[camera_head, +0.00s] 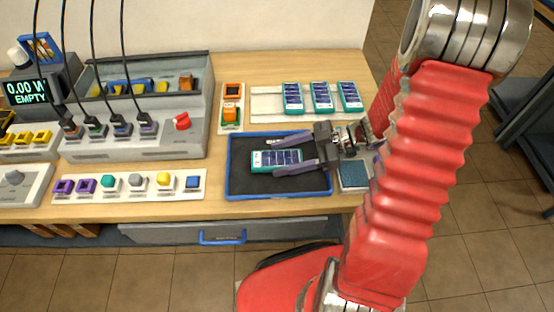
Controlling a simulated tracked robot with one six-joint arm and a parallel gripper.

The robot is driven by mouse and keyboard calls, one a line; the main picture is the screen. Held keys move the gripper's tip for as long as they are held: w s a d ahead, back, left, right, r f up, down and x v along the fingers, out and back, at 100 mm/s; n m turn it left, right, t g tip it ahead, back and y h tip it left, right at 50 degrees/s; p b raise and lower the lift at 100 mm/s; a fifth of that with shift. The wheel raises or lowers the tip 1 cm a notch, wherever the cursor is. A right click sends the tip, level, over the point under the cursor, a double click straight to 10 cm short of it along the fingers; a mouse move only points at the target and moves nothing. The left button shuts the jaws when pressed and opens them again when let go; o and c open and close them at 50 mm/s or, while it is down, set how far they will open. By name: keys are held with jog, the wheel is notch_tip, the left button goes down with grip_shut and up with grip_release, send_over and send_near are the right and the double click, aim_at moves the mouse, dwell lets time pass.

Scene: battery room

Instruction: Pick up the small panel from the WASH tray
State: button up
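A small panel (262,159) with dark blue cells and a teal and white frame lies in a black-floored tray with a blue rim (232,190). No WASH label can be read on this tray. My gripper (275,156) reaches in from the right, over the tray. Its two grey-purple fingers are spread apart, one on the far side of the panel and one along its near side. The near finger covers part of the panel's lower edge. A gap shows between the far finger and the panel. The height of the fingers above the panel cannot be told.
Three similar panels (322,97) stand in a row on a pale rack behind the tray. A grey device with a red knob (182,121) and cables stands left. A row of coloured parts (136,182) lies front left.

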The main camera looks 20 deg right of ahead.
aim_at(284, 158)
jog(key=c, duration=0.9)
jog(key=shift+r, duration=0.1)
jog(key=shift+c, duration=0.2)
notch_tip(284, 158, up, 10)
dwell(0.7)
